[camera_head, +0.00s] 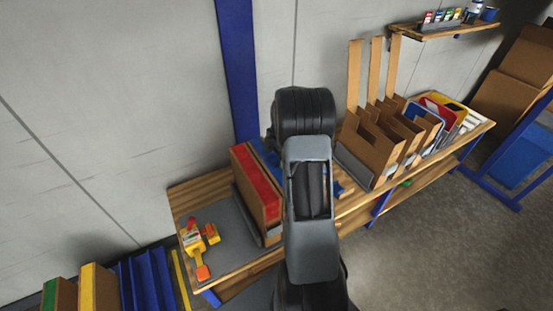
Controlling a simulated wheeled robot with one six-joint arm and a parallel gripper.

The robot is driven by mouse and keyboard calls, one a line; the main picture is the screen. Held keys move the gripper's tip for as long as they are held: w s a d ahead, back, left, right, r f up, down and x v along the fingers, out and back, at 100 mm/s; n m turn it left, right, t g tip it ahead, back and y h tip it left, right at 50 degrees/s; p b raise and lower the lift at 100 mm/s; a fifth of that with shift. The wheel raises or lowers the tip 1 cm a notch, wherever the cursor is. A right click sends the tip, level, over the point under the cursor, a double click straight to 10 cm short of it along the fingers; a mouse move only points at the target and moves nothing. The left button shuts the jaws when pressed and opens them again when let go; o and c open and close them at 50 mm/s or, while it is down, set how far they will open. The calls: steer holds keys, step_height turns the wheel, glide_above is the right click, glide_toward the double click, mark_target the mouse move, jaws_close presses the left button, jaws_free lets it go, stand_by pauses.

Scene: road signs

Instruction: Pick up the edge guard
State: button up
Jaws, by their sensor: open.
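I cannot single out the edge guard for certain. A wooden workbench (182,197) with blue legs runs along the wall. A cardboard box with a red top (256,178) stands on its left part, with a blue piece (266,153) beside it, partly hidden by my arm. A yellow and orange tool (200,250) lies on a grey mat (233,232) at the left end. My arm rises in the middle and covers part of the bench. My gripper does not show; its jaws are hidden or out of frame.
Cardboard dividers (371,139) holding coloured sign panels (445,112) fill the bench's right part. A wall shelf (446,31) hangs above. Blue racks stand at lower left (145,281) and right (517,160). The floor (420,245) at the front right is clear.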

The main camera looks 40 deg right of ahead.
steer(key=shift+f, duration=0.2)
steer(key=shift+c, duration=0.4)
steer(key=c, duration=0.9)
steer(key=shift+r, duration=0.1)
steer(key=shift+c, duration=0.2)
